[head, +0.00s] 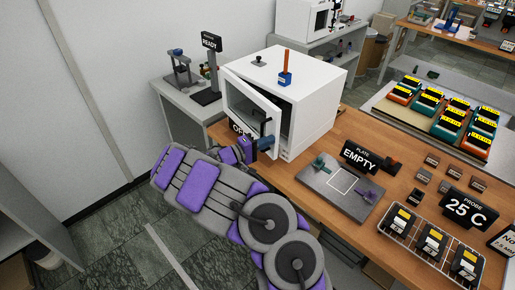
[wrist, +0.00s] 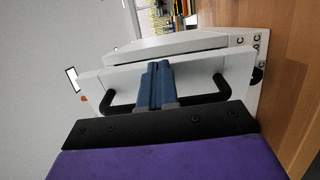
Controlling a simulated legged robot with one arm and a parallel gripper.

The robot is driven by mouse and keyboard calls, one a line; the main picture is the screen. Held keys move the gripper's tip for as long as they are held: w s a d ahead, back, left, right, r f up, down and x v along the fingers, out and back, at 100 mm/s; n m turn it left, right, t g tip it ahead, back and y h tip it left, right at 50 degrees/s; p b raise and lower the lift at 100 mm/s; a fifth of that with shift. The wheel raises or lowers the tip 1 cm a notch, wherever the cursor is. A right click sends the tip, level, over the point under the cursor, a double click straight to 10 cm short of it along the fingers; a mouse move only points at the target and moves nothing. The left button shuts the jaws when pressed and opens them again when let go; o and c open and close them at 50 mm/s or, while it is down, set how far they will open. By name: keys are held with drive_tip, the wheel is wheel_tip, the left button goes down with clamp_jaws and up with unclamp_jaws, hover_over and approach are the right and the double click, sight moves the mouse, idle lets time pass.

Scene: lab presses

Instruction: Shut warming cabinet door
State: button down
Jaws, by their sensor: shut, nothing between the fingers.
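The white warming cabinet (head: 312,112) stands on the wooden bench, and its door (head: 248,102) is partly open, swung out toward the left with a gap to the dark interior. In the wrist view the door (wrist: 100,80) lies right ahead, with its black bar handle (wrist: 216,94) running across it. My gripper (head: 268,143) is at the door's lower front in the head view. Its blue fingers (wrist: 160,82) are together and empty, in front of the handle in the wrist view. I cannot tell whether they touch the door.
A blue-and-orange item (head: 285,78) and a small dark knob (head: 259,61) sit on the cabinet top. An "EMPTY" plate sign (head: 361,157) and a grey plate (head: 318,184) are right of the cabinet. A "READY" stand (head: 211,65) is behind left. Open floor lies at left.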

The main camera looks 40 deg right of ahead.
sight(278, 137)
drive_tip(key=d, duration=0.2)
drive_tip(key=d+b, duration=0.1)
drive_tip(key=d, duration=0.2)
drive_tip(key=d+b, duration=0.1)
drive_tip(key=d, duration=0.1)
drive_tip(key=shift+s+d+f, duration=0.25)
drive_tip(key=shift+s+f, duration=0.15)
drive_tip(key=shift+s+a+r+b, duration=0.1)
drive_tip(key=shift+s+r+b, duration=0.05)
drive_tip(key=shift+r+b, duration=0.3)
